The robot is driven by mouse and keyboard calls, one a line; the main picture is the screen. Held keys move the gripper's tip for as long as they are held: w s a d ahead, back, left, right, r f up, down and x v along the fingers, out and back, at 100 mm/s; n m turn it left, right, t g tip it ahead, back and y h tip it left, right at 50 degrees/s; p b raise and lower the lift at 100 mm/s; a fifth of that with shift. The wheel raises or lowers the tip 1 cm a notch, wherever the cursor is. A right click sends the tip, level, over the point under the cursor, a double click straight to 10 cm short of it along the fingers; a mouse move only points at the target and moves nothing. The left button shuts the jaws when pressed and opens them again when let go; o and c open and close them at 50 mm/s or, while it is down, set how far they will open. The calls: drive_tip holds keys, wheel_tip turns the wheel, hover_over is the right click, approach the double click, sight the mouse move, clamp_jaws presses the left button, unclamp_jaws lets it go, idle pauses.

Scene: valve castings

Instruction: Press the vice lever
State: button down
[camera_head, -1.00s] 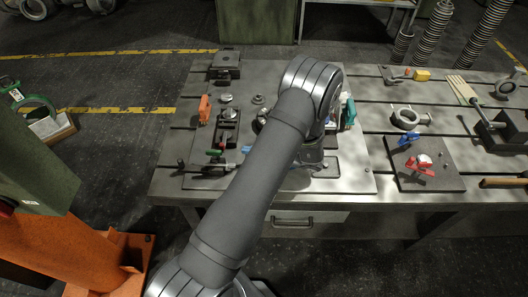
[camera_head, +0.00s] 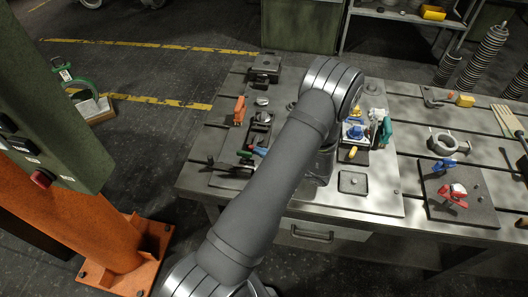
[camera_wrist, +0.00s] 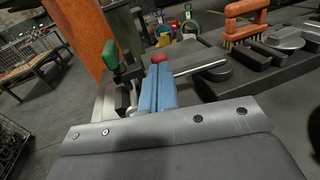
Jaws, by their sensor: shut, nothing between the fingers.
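The dark vice (camera_head: 260,122) stands on a plate at the left of the bench. In the wrist view, a thin bright rod with a red knob (camera_wrist: 158,58), which looks like the vice lever, lies just past my fingertips. A green handle (camera_wrist: 110,56) stands to its left; it also shows in the head view (camera_head: 245,154). My gripper (camera_wrist: 158,72) has its blue fingers shut together and empty, with the tips close to the red knob. I cannot tell whether they touch.
An orange-handled brush (camera_wrist: 245,22) stands beyond the rod, at the right in the wrist view. Blue, yellow and teal parts (camera_head: 355,132) stand right of my arm. A plate with a red clamp (camera_head: 453,193) is further right. The bench's front left corner is mostly bare.

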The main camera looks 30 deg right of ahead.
drive_tip(key=shift+w+a+m+t+h, duration=0.3)
drive_tip(key=shift+w+a+h, duration=0.1)
drive_tip(key=shift+a, duration=0.4)
drive_tip(key=shift+s, duration=0.1)
drive_tip(key=v, duration=0.4)
drive_tip(key=a+v, duration=0.1)
drive_tip(key=v, duration=0.9)
drive_tip(key=shift+s+a, duration=0.25)
drive_tip(key=shift+s, duration=0.05)
drive_tip(key=shift+w+d+n+g+y, duration=0.35)
drive_tip(key=shift+w+d+y, duration=0.15)
drive_tip(key=shift+d, duration=0.35)
drive_tip(key=shift+w+d+n+g+y, duration=0.3)
drive_tip(key=shift+w+d+n+y, duration=0.15)
drive_tip(key=shift+d, duration=0.4)
drive_tip(key=shift+w+d+n+g+y, duration=0.35)
drive_tip(key=shift+w+d+y, duration=0.15)
drive_tip(key=shift+d, duration=0.3)
drive_tip(key=x, duration=1.4)
